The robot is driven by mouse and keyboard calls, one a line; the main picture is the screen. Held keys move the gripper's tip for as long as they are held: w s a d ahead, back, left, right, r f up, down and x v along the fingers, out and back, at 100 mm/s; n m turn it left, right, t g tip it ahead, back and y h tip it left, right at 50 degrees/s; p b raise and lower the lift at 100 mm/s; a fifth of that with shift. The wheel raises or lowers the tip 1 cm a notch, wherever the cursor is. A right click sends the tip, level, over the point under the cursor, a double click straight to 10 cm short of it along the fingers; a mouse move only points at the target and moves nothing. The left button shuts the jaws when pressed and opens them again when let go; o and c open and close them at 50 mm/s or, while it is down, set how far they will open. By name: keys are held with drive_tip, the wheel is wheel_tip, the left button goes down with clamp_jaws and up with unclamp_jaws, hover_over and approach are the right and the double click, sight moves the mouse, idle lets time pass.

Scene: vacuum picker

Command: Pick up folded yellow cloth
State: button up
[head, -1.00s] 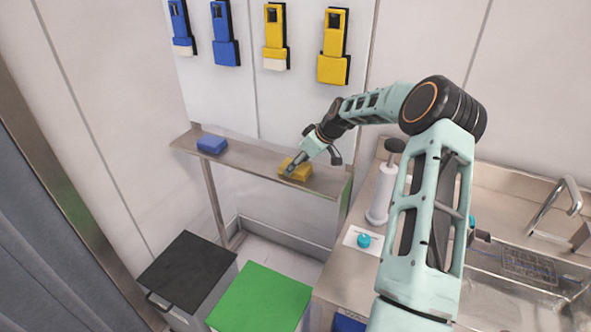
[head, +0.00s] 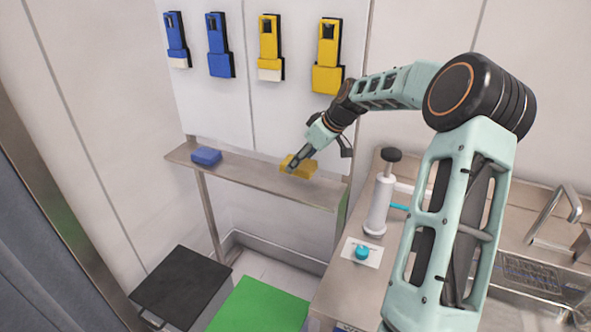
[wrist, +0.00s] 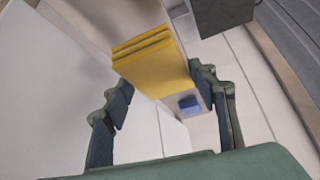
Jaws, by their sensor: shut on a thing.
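The folded yellow cloth (head: 302,167) is in my gripper (head: 293,163), a little above the right part of the steel shelf (head: 245,178). In the wrist view, the yellow cloth (wrist: 158,66) shows its stacked folds and reaches out beyond the fingers. My gripper (wrist: 162,88) is shut on it, with one finger on each side.
Blue and yellow holders hang on the wall above the shelf, including a yellow one (head: 327,77) near my wrist. Black (head: 183,285) and green (head: 262,305) lids are below. A white pump bottle (head: 380,205) stands on the steel counter at right.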

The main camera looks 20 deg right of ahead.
drive_tip(key=s+d+r+b, duration=0.1)
drive_tip(key=s+r, duration=0.3)
drive_tip(key=s, duration=0.5)
drive_tip(key=shift+d+r+b, duration=0.15)
drive_tip(key=shift+b, duration=0.25)
